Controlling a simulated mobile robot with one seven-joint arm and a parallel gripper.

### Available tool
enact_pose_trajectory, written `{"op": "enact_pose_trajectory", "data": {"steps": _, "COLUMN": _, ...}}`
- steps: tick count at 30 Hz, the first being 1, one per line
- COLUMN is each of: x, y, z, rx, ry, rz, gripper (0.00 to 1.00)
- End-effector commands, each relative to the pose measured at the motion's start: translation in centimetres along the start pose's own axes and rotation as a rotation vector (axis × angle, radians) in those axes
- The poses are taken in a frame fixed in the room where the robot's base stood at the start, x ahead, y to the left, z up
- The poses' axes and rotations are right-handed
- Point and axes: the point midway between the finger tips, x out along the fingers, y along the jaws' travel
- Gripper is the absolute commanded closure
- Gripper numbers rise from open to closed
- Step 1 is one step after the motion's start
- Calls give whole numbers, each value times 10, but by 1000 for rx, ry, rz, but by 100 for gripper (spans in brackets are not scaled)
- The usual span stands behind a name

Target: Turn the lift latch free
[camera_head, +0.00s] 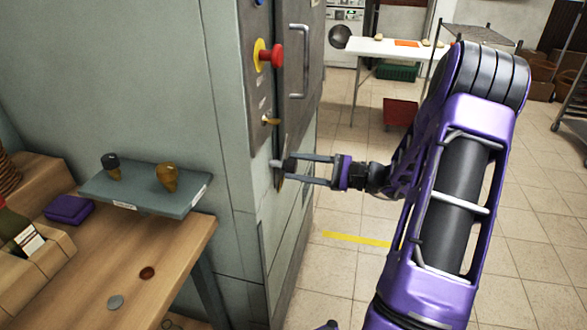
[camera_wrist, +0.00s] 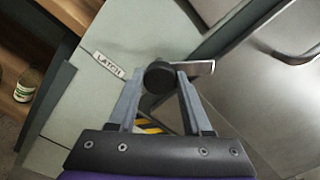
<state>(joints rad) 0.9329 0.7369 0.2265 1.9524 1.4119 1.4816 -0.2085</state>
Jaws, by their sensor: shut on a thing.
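The lift latch (camera_wrist: 158,76) has a round black knob with a flat metal bar that points right in the wrist view, across the edge of the steel door. A white "LATCH" label (camera_wrist: 108,65) sits left of it on the grey-green panel. My gripper (camera_wrist: 160,84) is shut on the knob, with one finger on each side. In the head view my gripper (camera_head: 284,169) reaches in from the right to the cabinet's front face, and its fingertips mostly hide the latch.
The steel door (camera_head: 300,85) has a long handle (camera_head: 298,50). A red stop button (camera_head: 270,55) and a brass key switch (camera_head: 270,121) sit above the latch.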

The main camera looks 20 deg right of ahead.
Motion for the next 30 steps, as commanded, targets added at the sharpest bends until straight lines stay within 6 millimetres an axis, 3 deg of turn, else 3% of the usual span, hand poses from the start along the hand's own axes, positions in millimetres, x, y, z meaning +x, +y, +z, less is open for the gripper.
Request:
{"op": "enact_pose_trajectory", "data": {"steps": 18, "x": -2, "y": 0, "z": -2, "rx": -530, "ry": -1, "rz": 1, "gripper": 100}}
{"op": "enact_pose_trajectory", "data": {"steps": 30, "x": -2, "y": 0, "z": -2, "rx": -700, "ry": -2, "rz": 1, "gripper": 100}}
